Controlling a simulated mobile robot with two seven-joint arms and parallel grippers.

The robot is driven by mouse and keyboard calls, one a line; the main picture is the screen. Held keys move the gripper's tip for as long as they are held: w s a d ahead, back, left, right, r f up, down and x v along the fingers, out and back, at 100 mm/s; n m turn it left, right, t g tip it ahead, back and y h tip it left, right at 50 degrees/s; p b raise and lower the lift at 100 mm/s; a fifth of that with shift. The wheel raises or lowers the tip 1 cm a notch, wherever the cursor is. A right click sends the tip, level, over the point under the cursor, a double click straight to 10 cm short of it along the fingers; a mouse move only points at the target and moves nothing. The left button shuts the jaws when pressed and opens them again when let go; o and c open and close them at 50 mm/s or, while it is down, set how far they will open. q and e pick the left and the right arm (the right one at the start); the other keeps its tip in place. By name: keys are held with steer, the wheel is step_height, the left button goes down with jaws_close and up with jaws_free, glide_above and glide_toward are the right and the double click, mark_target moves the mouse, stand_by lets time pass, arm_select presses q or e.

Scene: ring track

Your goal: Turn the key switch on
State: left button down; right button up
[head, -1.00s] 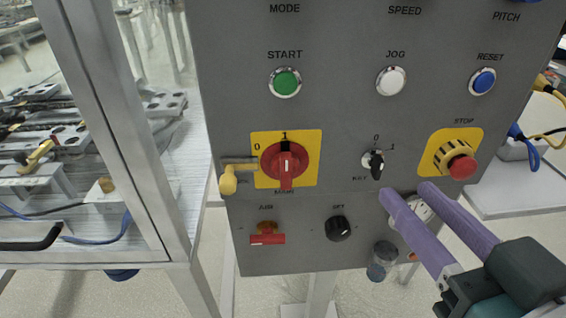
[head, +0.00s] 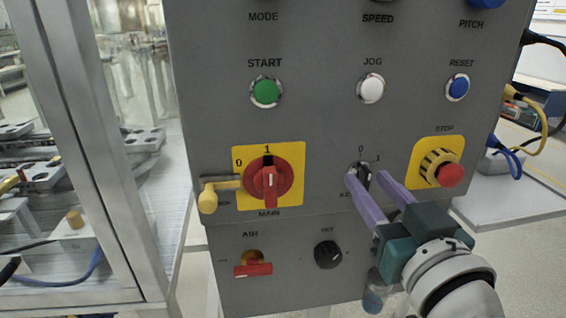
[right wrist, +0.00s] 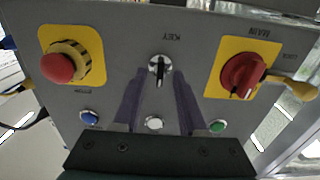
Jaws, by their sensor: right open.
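The key switch (head: 363,175) is on the grey panel, between the red MAIN switch and the red STOP button. It has a silver ring and a black key, with 0 and 1 marked above it. It also shows in the right wrist view (right wrist: 159,68), with the key lying along the picture's vertical. My right gripper (head: 367,176) is open, its purple fingers pointing at the panel, one on each side of the key. In the right wrist view the fingers (right wrist: 160,75) show apart with the key between their tips; I cannot tell whether they touch it. My left gripper is not in view.
The red MAIN switch (head: 267,184) on its yellow plate has a yellow padlock (head: 209,197) at its left. The STOP button (head: 451,175) sticks out just right of my right gripper. The black SET knob (head: 328,254) is below. A metal frame (head: 95,150) stands left of the panel.

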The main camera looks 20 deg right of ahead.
steer(key=shift+w, duration=0.2)
steer(key=shift+c, duration=0.2)
jaws_close()
stand_by(0.4)
